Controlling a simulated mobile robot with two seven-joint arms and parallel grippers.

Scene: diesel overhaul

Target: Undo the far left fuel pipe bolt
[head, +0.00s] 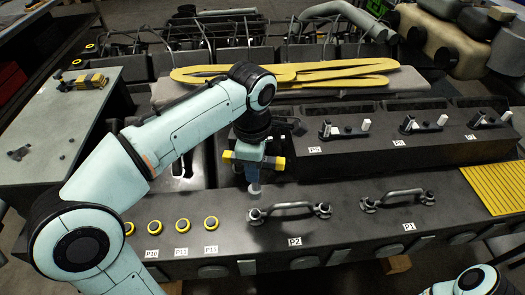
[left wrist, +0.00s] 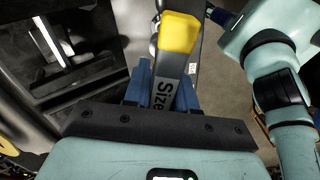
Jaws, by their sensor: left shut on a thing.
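My left gripper (head: 252,158) is shut on a tool with yellow and black ends (head: 277,163). In the left wrist view the tool has a yellow end (left wrist: 180,35) and a dark grey body marked "Size", between the two blue fingers. A grey shaft of the tool (head: 254,189) points down over the far left fuel pipe bolt (head: 255,215), at the left end of fuel pipe P2 (head: 285,209). The tool's lower tip is close above the bolt; I cannot tell whether they touch. The pipe's other bolt (head: 323,210) is clear. My right gripper is out of view.
Fuel pipe P1 (head: 400,194) sits to the right on the same dark engine block. Several yellow-ringed ports (head: 182,225) line the left. A yellow ribbed mat (head: 495,187) lies at the right. A grey table (head: 45,140) stands left. Long yellow parts (head: 340,70) lie behind.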

